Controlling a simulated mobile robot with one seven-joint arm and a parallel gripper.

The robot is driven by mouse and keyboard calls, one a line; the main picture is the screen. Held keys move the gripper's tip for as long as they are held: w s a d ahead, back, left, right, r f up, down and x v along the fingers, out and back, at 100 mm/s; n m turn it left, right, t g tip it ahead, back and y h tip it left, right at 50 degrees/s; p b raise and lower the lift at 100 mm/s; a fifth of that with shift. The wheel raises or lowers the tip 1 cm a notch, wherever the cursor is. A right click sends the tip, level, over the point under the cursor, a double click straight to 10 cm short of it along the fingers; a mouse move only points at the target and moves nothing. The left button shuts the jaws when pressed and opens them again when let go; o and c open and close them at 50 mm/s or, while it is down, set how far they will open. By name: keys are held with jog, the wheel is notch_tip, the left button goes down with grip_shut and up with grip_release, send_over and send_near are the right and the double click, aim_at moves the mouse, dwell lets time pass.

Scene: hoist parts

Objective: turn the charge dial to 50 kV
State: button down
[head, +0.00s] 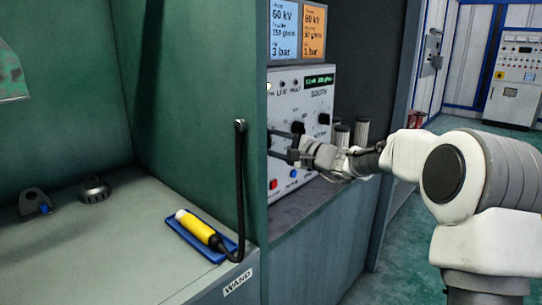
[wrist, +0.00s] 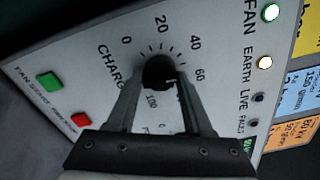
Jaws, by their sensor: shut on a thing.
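The charge dial (wrist: 158,71) is a round black knob on the pale control panel (wrist: 88,62), inside a printed scale with 0, 20, 40, 60 and 100 readable. My gripper (wrist: 155,85) is shut on the knob, one finger on each side. A small pale mark shows on the knob's right side, roughly toward 60; its exact reading is unclear and the right finger hides part of the scale. In the head view my gripper (head: 280,145) reaches the panel from the right. The green display (head: 320,80) is too small to read surely.
Green (wrist: 49,80) and red (wrist: 81,120) buttons sit near the dial. Lamps line the panel. Blue (head: 284,30) and orange (head: 313,32) cards stand above it. Grey cylinders (head: 361,132) stand beside the panel.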

jog(key=shift+n+b, duration=0.3)
jog(key=shift+b, duration=0.15)
jog(key=shift+c, duration=1.5)
grip_release()
jog(key=shift+d, duration=0.1)
jog(key=p+v, duration=0.2)
jog(key=v, duration=1.5)
jog(key=shift+s+d, duration=0.1)
jog(key=shift+s, duration=0.05)
